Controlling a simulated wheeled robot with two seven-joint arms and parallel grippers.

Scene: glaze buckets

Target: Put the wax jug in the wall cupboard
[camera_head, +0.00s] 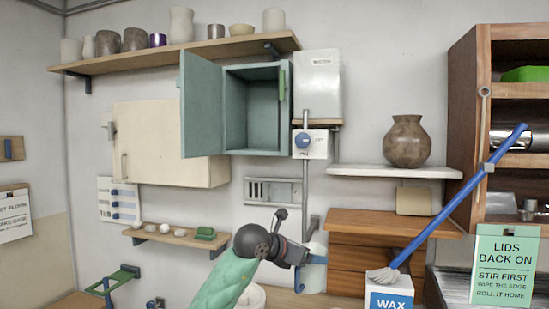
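The wall cupboard (250,110) is teal and hangs above the middle. Its door (201,104) stands open to the left, and the inside that I see is empty. A white container marked WAX (390,298) shows at the bottom edge, right of the middle; its lower part is cut off. My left gripper (304,259) is below and right of the cupboard, at the end of the green-sleeved arm. A pale cylinder (314,275) shows by its fingers; I cannot tell whether they touch it or are shut. My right gripper is not in view.
A blue-handled brush (440,215) slants across the right, its head by the WAX container. A white shelf (375,171) bears a brown vase (407,141). A long shelf with pots (150,63) runs above the cupboard. A cream cabinet (155,145) hangs left of the open door.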

